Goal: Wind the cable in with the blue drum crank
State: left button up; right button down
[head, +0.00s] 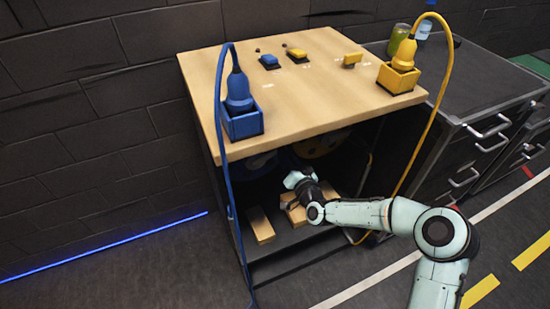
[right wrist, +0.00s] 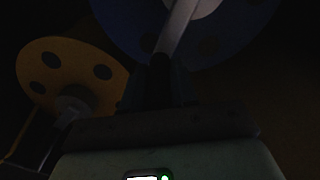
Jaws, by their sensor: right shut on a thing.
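The blue drum (right wrist: 215,40) fills the top of the right wrist view, with a pale grey crank arm (right wrist: 176,28) running down from its hub. In the head view only a dark blue part of the drum (head: 256,162) shows under the tabletop. My right gripper (head: 298,180) reaches into the open shelf space below the table. In the right wrist view the gripper (right wrist: 160,80) is shut at the lower end of the crank; the grip itself is dark. The blue cable (head: 221,150) rises from its plug (head: 238,92) and hangs down the table's left front. My left gripper is not in view.
A yellow drum (right wrist: 75,75) stands beside the blue one. Wooden blocks (head: 261,225) lie on the lower shelf near my arm. The tabletop (head: 300,100) holds blue and yellow buttons and a yellow plug (head: 404,55). The yellow cable (head: 428,110) hangs at the right.

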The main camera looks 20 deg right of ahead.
jog(key=shift+d+f+m, duration=0.15)
jog(key=shift+f+m, duration=0.3)
jog(key=shift+f, duration=0.05)
jog(key=shift+d+f+m, duration=0.15)
jog(key=shift+f+m, duration=0.3)
jog(key=shift+f, duration=0.05)
notch_tip(320, 180, down, 7)
jog(key=a+m, duration=0.1)
jog(key=m, duration=0.6)
jog(key=shift+r+m, duration=0.15)
jog(key=shift+m, duration=0.15)
jog(key=shift+s+a, duration=0.1)
jog(key=shift+a, duration=0.1)
jog(key=c, duration=0.9)
grip_release()
jog(key=shift+d+r, duration=0.1)
